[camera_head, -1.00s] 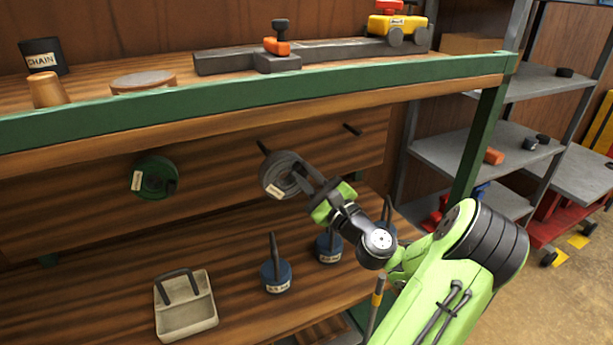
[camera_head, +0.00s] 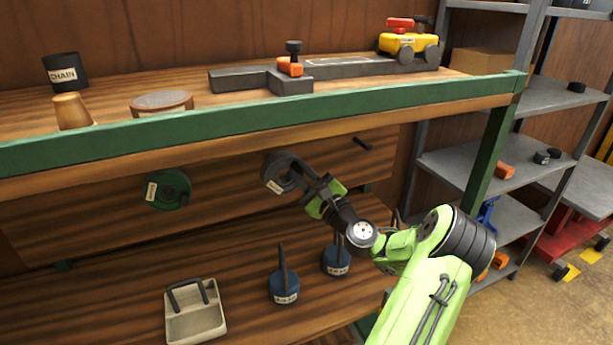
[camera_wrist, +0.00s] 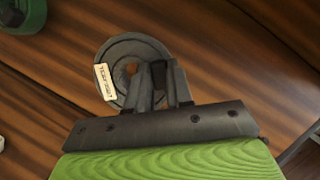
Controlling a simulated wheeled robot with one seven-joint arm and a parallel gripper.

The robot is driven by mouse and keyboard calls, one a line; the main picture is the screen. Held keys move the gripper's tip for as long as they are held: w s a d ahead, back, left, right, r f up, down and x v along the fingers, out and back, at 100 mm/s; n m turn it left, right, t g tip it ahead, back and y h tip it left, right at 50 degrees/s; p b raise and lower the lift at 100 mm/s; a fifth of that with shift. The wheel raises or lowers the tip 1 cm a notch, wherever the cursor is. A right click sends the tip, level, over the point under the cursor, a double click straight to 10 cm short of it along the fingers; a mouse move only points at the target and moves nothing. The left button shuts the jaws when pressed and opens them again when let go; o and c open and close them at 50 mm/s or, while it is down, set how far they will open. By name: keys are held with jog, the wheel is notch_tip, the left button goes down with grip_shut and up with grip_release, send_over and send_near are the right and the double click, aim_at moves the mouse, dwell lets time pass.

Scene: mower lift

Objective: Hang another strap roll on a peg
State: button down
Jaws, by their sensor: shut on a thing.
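A dark grey strap roll (camera_head: 277,165) with a pale label is in front of the wooden back board (camera_head: 235,180), under the upper shelf. My gripper (camera_head: 303,180) is shut on it from the right. In the wrist view the fingers (camera_wrist: 160,88) grip near the roll's centre, and the grey roll (camera_wrist: 122,52) faces me. The roll covers the place of the middle peg; I cannot tell whether the peg is through it. A green strap roll (camera_head: 158,199) hangs on the left; it shows in the wrist view (camera_wrist: 30,14). A bare dark peg (camera_head: 362,143) sticks out farther right.
The green-edged upper shelf (camera_head: 250,112) runs just above the roll and my arm. Below on the lower shelf stand a beige tray (camera_head: 195,322) with a handle and blue weights (camera_head: 284,290) with upright handles. Grey shelving (camera_head: 465,170) stands at the right.

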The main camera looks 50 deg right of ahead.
aim_at(293, 161)
jog(key=shift+w+d+p, duration=0.3)
jog(key=shift+w+d, duration=0.2)
jog(key=shift+w, duration=0.4)
jog(key=shift+w+d+p, duration=0.3)
jog(key=shift+w+d, duration=0.15)
jog(key=shift+w, duration=0.45)
jog(key=shift+w+d+p, duration=0.3)
jog(key=shift+w+d, duration=0.2)
jog(key=shift+w, duration=0.4)
jog(key=shift+w+d+f, duration=0.15)
jog(key=shift+w+f, duration=0.15)
jog(key=shift+f, duration=0.1)
jog(key=shift+f+b, duration=0.3)
jog(key=shift+f, duration=0.15)
